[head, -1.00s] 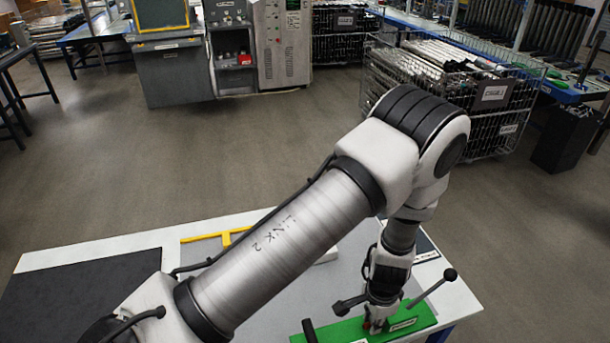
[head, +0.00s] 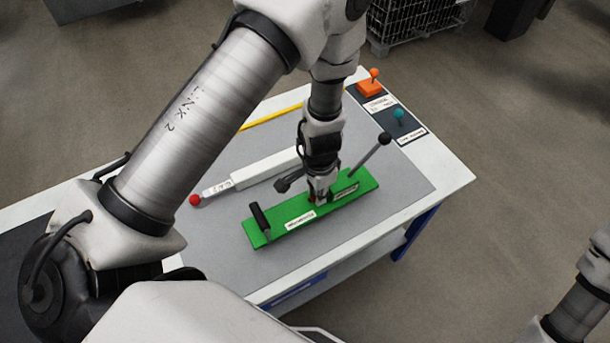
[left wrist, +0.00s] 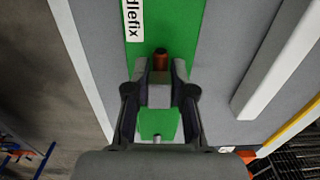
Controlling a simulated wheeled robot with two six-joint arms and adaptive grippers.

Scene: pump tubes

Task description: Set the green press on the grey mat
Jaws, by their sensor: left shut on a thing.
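The green press (head: 283,221) is a long flat green base with white labels, a black upright handle at its left end and a lever with a black ball. It lies over the grey mat (head: 225,243); I cannot tell whether it touches it. My left gripper (head: 320,195) points down at the press's middle and is shut on it. In the left wrist view the fingers (left wrist: 159,78) are beside a reddish cylinder, with the green base (left wrist: 178,22) beyond; the exact grip is partly hidden. My right gripper is out of view.
A white tube (head: 255,170) with a red ball end lies behind the press, with a yellow strip (head: 272,117) farther back. An orange lever unit (head: 370,88) and a teal one (head: 398,116) stand on a dark labelled strip at right. The mat's front left is clear.

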